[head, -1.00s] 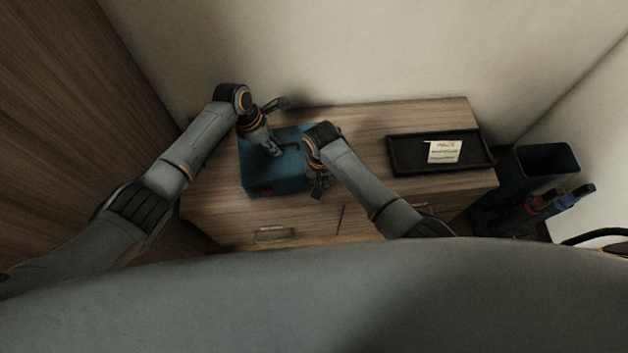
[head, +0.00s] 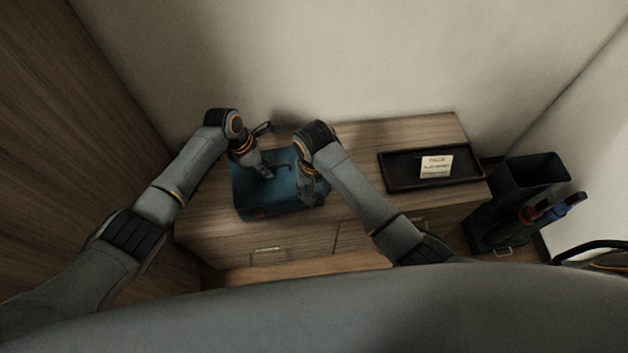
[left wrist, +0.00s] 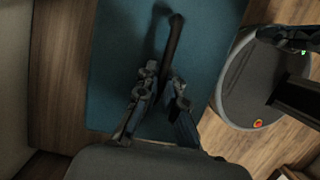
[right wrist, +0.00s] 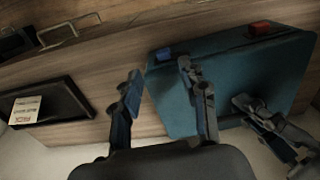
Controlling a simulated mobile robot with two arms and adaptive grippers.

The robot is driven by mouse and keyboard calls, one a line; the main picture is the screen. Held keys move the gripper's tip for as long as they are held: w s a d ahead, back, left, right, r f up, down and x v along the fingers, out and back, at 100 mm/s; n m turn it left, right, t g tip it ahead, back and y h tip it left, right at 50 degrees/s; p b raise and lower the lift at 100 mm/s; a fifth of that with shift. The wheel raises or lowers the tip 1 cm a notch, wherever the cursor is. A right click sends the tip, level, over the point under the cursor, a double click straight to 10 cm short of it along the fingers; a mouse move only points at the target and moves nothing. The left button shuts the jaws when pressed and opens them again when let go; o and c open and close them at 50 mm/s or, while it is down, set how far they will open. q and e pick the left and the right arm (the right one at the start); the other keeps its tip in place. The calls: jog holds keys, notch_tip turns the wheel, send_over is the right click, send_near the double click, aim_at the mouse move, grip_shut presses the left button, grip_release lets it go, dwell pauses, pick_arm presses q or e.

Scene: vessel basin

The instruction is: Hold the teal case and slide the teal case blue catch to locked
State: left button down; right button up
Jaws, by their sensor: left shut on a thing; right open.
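The teal case (head: 275,204) lies on a wooden cabinet, with a dark bar handle (left wrist: 173,38) on its top. My left gripper (head: 266,172) is shut on the handle; its fingers (left wrist: 164,80) straddle the bar in the left wrist view. The blue catch (right wrist: 164,54) is on the case's edge near one corner in the right wrist view. My right gripper (right wrist: 158,72) is open and empty, with the blue catch seen between and just beyond its fingertips; contact cannot be told. In the head view, the right gripper (head: 309,190) is at the case's right side and the blue catch is hidden.
A red catch (right wrist: 262,28) sits farther along the same case edge. A black tray (head: 398,183) with a paper card (head: 435,167) lies to the right on the cabinet top (head: 365,135). A dark bin (head: 535,170) stands right of the cabinet. Wall behind; wooden panel at left.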

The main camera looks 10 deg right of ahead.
notch_tip(320, 180, up, 5)
jog(key=shift+f, duration=0.1)
dwell(0.3)
pick_arm(q)
jog(key=c, duration=1.4)
grip_release()
